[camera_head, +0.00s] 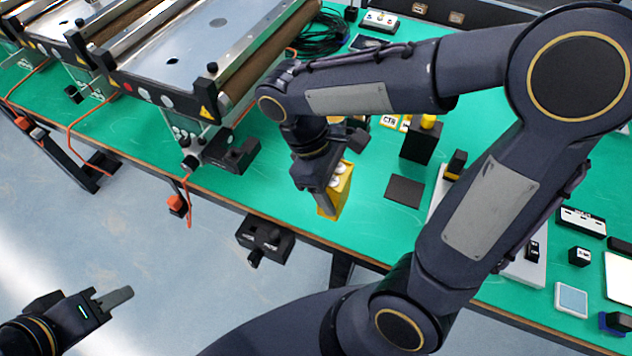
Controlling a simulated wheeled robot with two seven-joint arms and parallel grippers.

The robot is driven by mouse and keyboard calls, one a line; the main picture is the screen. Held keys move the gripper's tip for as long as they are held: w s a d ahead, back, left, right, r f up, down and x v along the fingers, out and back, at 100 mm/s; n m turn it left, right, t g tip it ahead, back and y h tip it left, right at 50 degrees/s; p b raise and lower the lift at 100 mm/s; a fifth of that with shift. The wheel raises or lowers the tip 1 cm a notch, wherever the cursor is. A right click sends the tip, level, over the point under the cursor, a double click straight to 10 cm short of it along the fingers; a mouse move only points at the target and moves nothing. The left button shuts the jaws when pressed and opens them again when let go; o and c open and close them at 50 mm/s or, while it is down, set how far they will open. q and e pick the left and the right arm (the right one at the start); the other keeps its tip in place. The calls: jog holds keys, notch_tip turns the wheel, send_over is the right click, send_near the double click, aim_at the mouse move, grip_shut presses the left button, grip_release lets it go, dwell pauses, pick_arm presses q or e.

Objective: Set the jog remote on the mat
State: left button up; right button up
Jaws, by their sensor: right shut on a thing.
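The jog remote (343,190), a yellow box with pale round buttons, is in my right gripper (328,188) over the front part of the green table. My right gripper is shut on it, and its fingers and wrist hide part of it. I cannot tell whether the remote touches the table. The mat (405,191), a small dark square, lies flat and bare on the table to the right of the remote. My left gripper (116,298) is at the lower left, off the table and over the floor. It looks empty, but its finger gap is unclear.
A black block with a yellow button (422,142) stands just behind the mat. Mini conveyors (190,65) fill the left back. A black control box (264,240) hangs at the table's front edge. Several small items lie at the right. Green tabletop (370,232) is free before the mat.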

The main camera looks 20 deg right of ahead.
jog(key=w+d+f, duration=0.2)
jog(key=w+f, duration=0.1)
jog(key=w+d+f+p, duration=0.1)
jog(key=w+d+f, duration=0.1)
jog(key=w+f, duration=0.1)
jog(key=w+d+f, duration=0.2)
jog(key=w+f, duration=0.1)
jog(key=w, duration=0.2)
jog(key=shift+w+d+f, duration=0.1)
jog(key=shift+w+f, duration=0.05)
jog(key=shift+f, duration=0.05)
notch_tip(320, 180, down, 3)
jog(key=shift+f+p, duration=0.1)
jog(key=shift+p, duration=0.2)
jog(key=shift+f, duration=0.15)
jog(key=o, duration=1.1)
